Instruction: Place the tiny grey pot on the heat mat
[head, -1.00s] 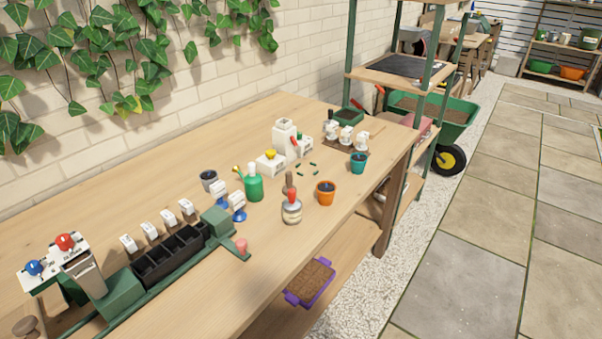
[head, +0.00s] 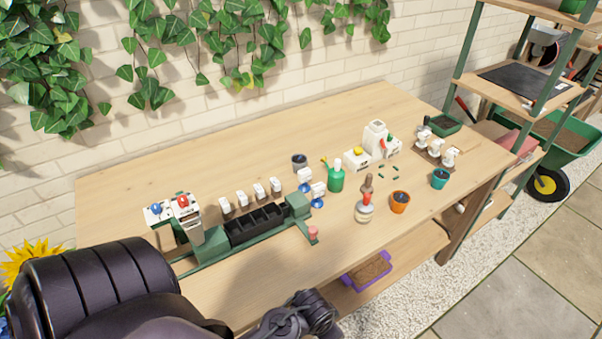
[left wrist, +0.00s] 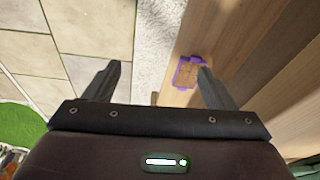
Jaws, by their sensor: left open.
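The tiny grey pot (head: 299,163) stands upright on the wooden workbench in the head view, behind the green watering can. A black flat mat, which looks like the heat mat (head: 524,84), lies on a wooden shelf of the green-framed rack at the right. My left gripper (left wrist: 158,84) shows in the left wrist view with its two fingers wide apart and nothing between them. It is over the floor and bench edge, away from the pot. My right gripper is in no view.
On the bench are a green watering can (head: 336,180), an orange pot (head: 400,202), a teal pot (head: 440,179) and a black cell tray (head: 257,227). A purple-handled tray (head: 368,271) lies on the lower shelf. The back left of the bench top is clear.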

